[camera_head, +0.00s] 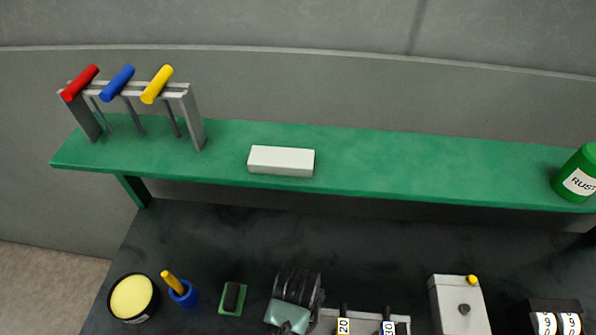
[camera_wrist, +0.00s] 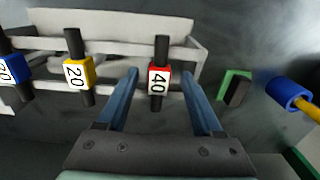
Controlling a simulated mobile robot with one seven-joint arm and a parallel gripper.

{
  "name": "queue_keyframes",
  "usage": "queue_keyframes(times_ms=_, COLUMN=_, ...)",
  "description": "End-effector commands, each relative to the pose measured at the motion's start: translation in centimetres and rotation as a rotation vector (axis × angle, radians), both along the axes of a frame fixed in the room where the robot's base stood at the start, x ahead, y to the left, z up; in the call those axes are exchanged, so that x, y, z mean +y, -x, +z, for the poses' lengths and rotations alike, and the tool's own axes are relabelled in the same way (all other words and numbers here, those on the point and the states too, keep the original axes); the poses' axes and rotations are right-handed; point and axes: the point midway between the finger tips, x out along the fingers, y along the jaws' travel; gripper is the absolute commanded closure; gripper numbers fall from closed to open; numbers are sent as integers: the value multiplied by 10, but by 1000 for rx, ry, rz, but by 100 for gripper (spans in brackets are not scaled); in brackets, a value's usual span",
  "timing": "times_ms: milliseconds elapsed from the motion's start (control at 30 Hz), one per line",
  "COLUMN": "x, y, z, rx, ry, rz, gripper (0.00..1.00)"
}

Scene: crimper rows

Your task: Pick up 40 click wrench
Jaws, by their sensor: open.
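The 40 click wrench (camera_wrist: 159,80) has a red collar with a white label reading 40 and a dark shaft. In the wrist view it stands at the right end of a light grey rack (camera_wrist: 120,47). My gripper (camera_wrist: 160,73) is open, with one blue finger on each side of the wrench and visible gaps to both. Nothing is held. In the head view the 40 wrench is not visible; my arm covers that part of the rack (camera_head: 369,318).
A yellow-collared 20 wrench (camera_wrist: 77,74) and a blue-collared wrench (camera_wrist: 10,68) stand left in the wrist view. A green-and-black block (camera_wrist: 236,89) and blue cup (camera_wrist: 289,92) lie right. A green shelf (camera_head: 400,165) crosses above the dark bench (camera_head: 210,235).

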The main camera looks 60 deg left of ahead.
Motion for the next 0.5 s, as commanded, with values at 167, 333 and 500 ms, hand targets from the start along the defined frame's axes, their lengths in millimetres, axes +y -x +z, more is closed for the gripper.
queue_keyframes(times_ms=167, x=-2, y=-1, z=-23, rx=3, ry=2, rz=0, gripper=32)
queue_keyframes(times_ms=333, x=-1, y=-1, z=-36, rx=1, ry=0, rz=0, gripper=32)
queue_keyframes(times_ms=500, x=-1, y=-1, z=-38, rx=-1, ry=-1, rz=0, gripper=32)
